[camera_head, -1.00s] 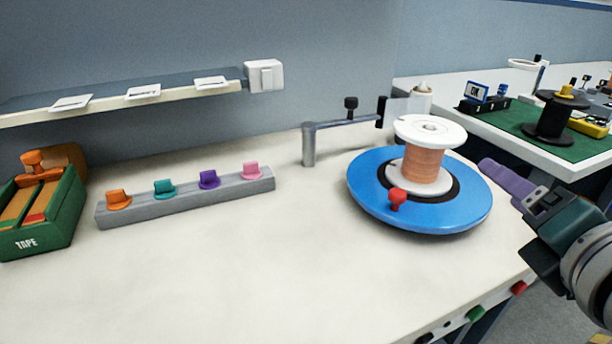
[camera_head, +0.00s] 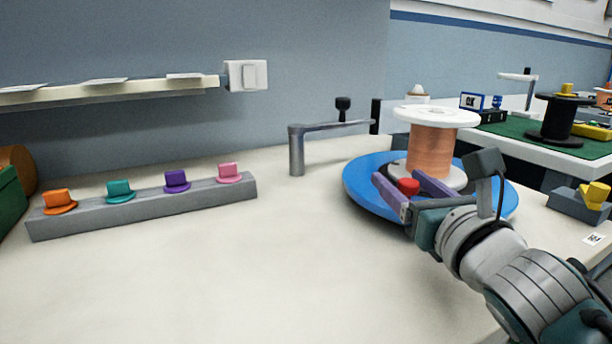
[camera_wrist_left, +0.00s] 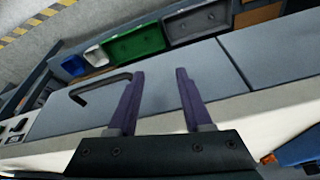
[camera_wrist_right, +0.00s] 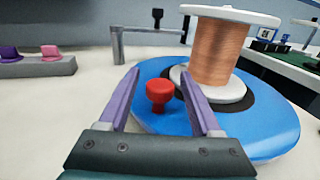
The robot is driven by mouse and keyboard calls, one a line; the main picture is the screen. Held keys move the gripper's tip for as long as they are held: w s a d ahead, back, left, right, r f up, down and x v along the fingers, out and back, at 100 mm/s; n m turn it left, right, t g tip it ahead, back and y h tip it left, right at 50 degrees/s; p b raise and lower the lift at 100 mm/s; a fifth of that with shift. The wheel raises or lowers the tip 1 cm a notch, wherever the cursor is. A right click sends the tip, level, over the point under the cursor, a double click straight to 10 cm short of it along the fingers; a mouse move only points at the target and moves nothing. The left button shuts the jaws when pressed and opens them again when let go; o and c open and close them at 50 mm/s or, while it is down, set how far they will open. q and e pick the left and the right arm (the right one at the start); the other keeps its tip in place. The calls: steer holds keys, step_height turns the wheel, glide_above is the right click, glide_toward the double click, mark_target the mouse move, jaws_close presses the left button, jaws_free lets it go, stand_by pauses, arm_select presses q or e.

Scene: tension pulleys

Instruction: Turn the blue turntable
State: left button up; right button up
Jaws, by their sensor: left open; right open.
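The blue turntable (camera_head: 362,190) lies on the pale workbench, with a spool of copper wire (camera_head: 432,150) standing on it. A red knob (camera_head: 408,186) sits near the turntable's front rim. My right gripper (camera_head: 402,185) is open, with its purple fingers on either side of the red knob. In the right wrist view the knob (camera_wrist_right: 160,94) is between the fingers, apart from both as far as I can see. My left gripper (camera_wrist_left: 158,75) is open and empty in the left wrist view, away from the turntable; the head view does not show it.
A metal arm on a post (camera_head: 298,150) stands behind and left of the turntable. A grey rail (camera_head: 145,207) with several coloured pegs lies at left. The bench front is clear. The left wrist view shows a green bin (camera_wrist_left: 135,43) and a black bent handle (camera_wrist_left: 98,87).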

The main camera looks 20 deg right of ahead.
steer(key=shift+w+d, duration=0.2)
steer(key=shift+w, duration=0.9)
jaws_close()
stand_by(0.7)
